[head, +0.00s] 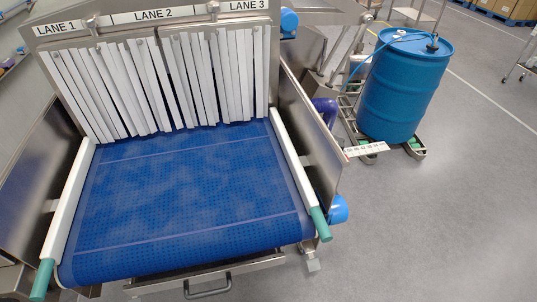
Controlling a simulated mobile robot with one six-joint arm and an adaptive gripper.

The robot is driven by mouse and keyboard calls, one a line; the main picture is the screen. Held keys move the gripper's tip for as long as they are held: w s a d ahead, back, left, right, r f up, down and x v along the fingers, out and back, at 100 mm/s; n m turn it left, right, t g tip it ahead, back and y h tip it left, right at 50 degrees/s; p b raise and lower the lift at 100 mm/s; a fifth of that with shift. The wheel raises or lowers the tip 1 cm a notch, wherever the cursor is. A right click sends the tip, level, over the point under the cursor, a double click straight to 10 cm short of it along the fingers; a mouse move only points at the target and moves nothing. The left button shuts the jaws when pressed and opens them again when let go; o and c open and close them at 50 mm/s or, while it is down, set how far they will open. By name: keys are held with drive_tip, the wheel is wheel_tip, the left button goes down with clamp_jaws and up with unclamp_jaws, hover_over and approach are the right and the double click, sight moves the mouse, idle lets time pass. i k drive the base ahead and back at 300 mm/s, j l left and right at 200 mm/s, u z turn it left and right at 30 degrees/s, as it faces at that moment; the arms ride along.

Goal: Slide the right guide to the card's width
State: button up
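The right guide (293,165) is a long white rail along the right edge of the blue belt (190,200), with a teal handle (320,224) at its near end. The left guide (71,200) is a matching white rail along the left edge, with its own teal handle (42,279). Both guides stand wide apart, near the belt's edges. A white scale strip (366,149) with small marks sticks out to the right of the machine; its figures are too small to read surely. I make out no card giving a width. My gripper is not in view.
White strip curtains (160,85) hang across the tunnel mouth under LANE 1, LANE 2 and LANE 3 signs. The belt shows no items. A blue drum (405,85) stands on a wheeled base at right. Grey floor (450,220) is open at lower right.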

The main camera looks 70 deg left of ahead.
sight(296, 163)
drive_tip(key=j+u, duration=0.15)
drive_tip(key=u, duration=2.1)
drive_tip(key=i+l, duration=0.1)
drive_tip(key=i+z, duration=0.05)
